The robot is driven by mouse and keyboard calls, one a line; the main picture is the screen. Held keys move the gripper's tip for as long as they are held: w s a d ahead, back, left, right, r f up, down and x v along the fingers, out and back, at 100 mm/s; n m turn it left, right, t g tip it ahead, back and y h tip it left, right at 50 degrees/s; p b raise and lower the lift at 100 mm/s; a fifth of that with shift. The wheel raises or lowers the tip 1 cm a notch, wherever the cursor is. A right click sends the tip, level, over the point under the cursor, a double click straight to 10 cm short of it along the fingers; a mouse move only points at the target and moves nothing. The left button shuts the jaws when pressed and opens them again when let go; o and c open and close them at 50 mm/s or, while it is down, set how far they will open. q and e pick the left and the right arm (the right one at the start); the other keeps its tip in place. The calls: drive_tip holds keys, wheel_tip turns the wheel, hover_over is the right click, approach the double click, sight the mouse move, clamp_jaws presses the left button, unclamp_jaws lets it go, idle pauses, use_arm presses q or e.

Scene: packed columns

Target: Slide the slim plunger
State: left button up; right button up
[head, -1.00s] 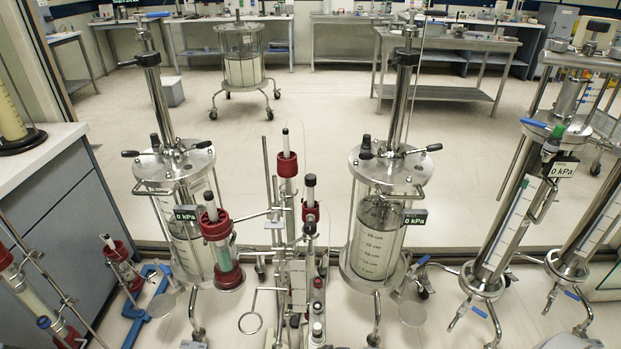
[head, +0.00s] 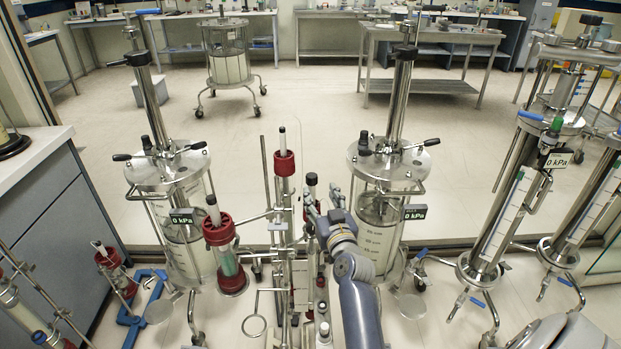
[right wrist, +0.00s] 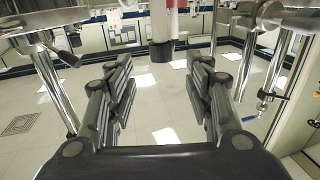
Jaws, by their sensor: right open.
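A slim plunger with a black knob (head: 311,179) stands upright in a slim column near the middle of the head view. My right gripper (head: 323,199) is beside it, close to its upper part, and hides some of the column below. The right wrist view looks upside down. There the plunger's black knob (right wrist: 162,52) points down the picture on a pale rod, roughly in line with the gap between the fingers of my right gripper (right wrist: 162,66). The fingers are spread, with nothing between them. My left gripper is not in view.
Just left stands a taller column with a red cap (head: 284,163); another red-capped column (head: 218,232) stands further left. Open floor (head: 300,115) lies behind.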

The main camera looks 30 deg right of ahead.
sight(314, 182)
drive_tip(key=x, duration=0.7)
drive_tip(key=shift+w, duration=0.3)
drive_tip(key=shift+w+d+f, duration=0.1)
drive_tip(key=shift+w+d, duration=0.1)
drive_tip(key=shift+w, duration=0.5)
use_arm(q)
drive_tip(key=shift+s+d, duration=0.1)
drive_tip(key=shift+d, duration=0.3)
